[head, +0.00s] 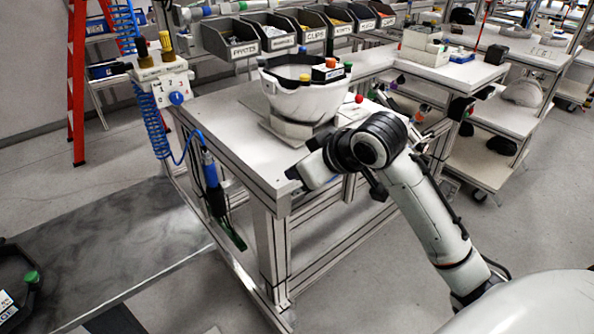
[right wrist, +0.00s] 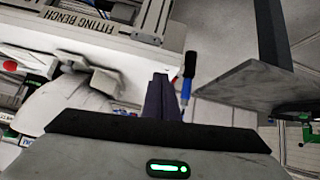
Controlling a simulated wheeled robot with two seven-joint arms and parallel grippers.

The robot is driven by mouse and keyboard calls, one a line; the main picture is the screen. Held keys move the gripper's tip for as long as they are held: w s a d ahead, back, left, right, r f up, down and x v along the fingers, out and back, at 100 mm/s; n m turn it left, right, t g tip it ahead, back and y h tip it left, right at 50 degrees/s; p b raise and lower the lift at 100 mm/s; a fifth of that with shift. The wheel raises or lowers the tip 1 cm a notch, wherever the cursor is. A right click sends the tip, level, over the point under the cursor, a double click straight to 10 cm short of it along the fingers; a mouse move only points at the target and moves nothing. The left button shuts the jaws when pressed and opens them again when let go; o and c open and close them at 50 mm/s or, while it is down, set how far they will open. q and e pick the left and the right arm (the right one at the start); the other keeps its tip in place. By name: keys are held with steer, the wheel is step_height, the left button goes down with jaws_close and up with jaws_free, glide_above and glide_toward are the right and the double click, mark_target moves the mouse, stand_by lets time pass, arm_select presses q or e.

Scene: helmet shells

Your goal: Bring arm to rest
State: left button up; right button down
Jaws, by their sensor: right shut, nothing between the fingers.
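My right arm comes in from the lower right in the head view. My right gripper (head: 290,173) is at the front corner of the fitting bench (head: 226,122), in front of the white helmet shell. It is shut and empty; its closed fingers also show in the right wrist view (right wrist: 161,78). The helmet shell (head: 295,101) sits on a grey stand on the bench, apart from the gripper, with small dark, orange and coloured parts at its rim. It also shows in the right wrist view (right wrist: 62,105). My left gripper is not in view.
Labelled bins (head: 235,38) line the bench's back. A blue-handled tool (head: 212,180) hangs at its left side below a control box (head: 163,88). A red ladder (head: 76,80) stands at the far left; a shelved cart (head: 495,120) stands right.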

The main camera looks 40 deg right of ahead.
steer(key=shift+f, duration=0.1)
stand_by(0.5)
